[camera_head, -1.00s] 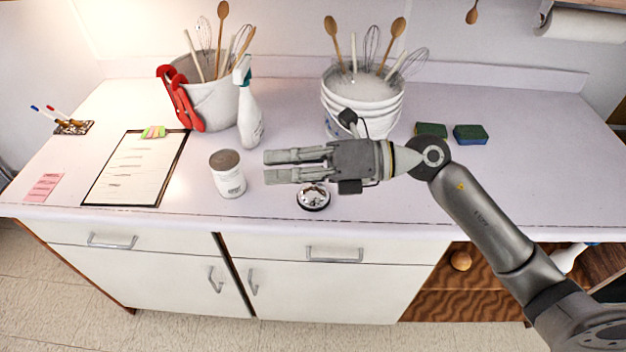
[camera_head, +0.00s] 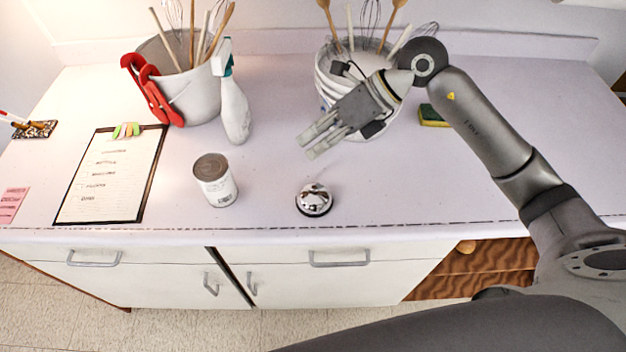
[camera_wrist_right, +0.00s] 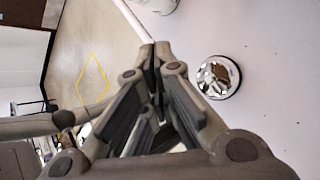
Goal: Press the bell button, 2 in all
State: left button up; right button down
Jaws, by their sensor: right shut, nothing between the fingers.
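The bell (camera_head: 314,199) is a small silver dome on a dark base, on the counter near its front edge. It also shows in the right wrist view (camera_wrist_right: 217,77), to the right of the fingertips. My right gripper (camera_head: 308,146) is above the counter, behind the bell in the head view, with its fingers pointing down and to the left. It is shut and empty, and apart from the bell. In the right wrist view the fingertips (camera_wrist_right: 155,52) are together. My left gripper is not in view.
A can (camera_head: 215,180) stands left of the bell. Counter right of the bell is clear.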

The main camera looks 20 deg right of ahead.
jog(key=b, duration=0.3)
send_over(314, 188)
jog(key=w, duration=0.1)
notch_tip(314, 188, down, 4)
jog(key=f, duration=0.1)
jog(key=f+b, duration=0.1)
jog(key=f, duration=0.1)
jog(key=f+b, duration=0.1)
jog(key=shift+w+d+f+b, duration=0.15)
jog(key=shift+d+f+b, duration=0.05)
jog(key=shift+f+b, duration=0.2)
jog(key=shift+f, duration=0.1)
pick_arm(q)
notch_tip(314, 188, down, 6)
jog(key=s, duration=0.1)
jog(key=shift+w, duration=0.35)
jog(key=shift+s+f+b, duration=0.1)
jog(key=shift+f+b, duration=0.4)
jog(key=shift+b, duration=0.1)
pick_arm(e)
jog(key=shift+f, duration=0.4)
